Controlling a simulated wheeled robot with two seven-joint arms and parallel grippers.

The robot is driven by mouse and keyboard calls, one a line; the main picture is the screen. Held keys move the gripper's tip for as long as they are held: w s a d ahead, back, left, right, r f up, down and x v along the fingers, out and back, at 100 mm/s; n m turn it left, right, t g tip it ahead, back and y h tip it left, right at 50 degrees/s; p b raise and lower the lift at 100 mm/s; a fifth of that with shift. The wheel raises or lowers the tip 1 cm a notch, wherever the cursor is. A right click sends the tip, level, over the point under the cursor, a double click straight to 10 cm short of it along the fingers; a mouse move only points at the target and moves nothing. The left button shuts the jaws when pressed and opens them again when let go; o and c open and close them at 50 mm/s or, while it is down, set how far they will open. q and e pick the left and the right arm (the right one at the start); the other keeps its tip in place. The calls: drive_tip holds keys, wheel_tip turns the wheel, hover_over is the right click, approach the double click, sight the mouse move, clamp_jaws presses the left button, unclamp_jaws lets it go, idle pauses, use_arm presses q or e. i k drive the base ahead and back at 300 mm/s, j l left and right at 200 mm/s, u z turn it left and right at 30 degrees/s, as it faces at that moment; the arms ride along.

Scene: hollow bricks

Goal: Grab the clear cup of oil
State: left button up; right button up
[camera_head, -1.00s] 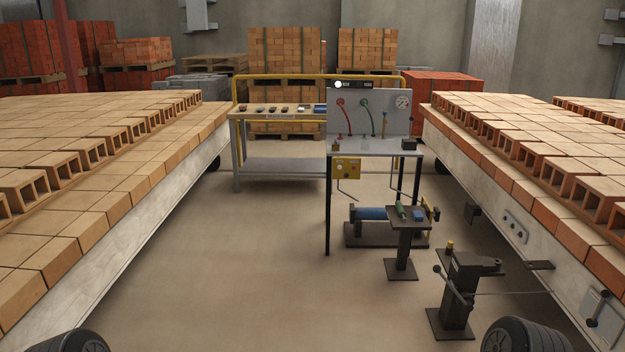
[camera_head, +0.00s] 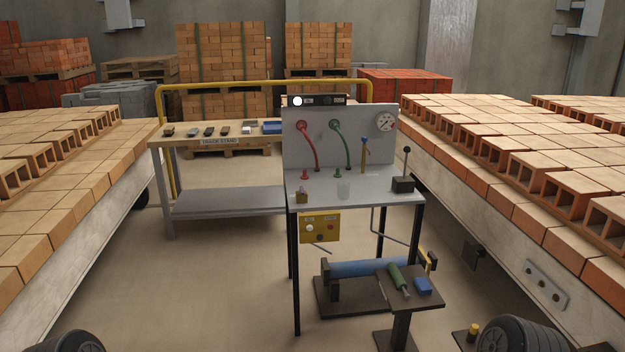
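A small clear cup (camera_head: 344,189) stands upright on the grey bench (camera_head: 325,215) ahead of me, right of its middle. I cannot tell from here how much oil is in it. A small brass-coloured block (camera_head: 302,196) sits to its left and a black lever box (camera_head: 403,184) to its right. Behind the cup, a red hose (camera_head: 315,150) and a green hose (camera_head: 348,150) hang on the back panel, with a brass tap (camera_head: 364,152) beside them. Neither of my grippers is in view. Only dark rounded parts, probably mine, show at both bottom corners.
Brick-loaded carts (camera_head: 545,265) flank the aisle on both sides. A track stand (camera_head: 225,200) with several small items adjoins the bench at left. A low pedestal with a green-handled tool (camera_head: 398,277) and a blue roller (camera_head: 360,268) stand at front right.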

sight(344, 190)
drive_tip(key=i+j+z, duration=0.2)
drive_tip(key=i+z, duration=0.15)
drive_tip(key=i, duration=0.25)
drive_tip(key=z, duration=0.25)
drive_tip(key=i+j+z, duration=0.25)
drive_tip(key=z, duration=0.2)
drive_tip(key=i+j+z, duration=0.45)
drive_tip(key=i+j, duration=0.25)
drive_tip(key=j, duration=0.15)
drive_tip(key=i+j+z, duration=0.1)
drive_tip(key=i+j, duration=0.35)
drive_tip(key=j, duration=0.3)
drive_tip(key=i+j+z, duration=0.1)
drive_tip(key=i+j, duration=0.15)
drive_tip(key=j, duration=0.15)
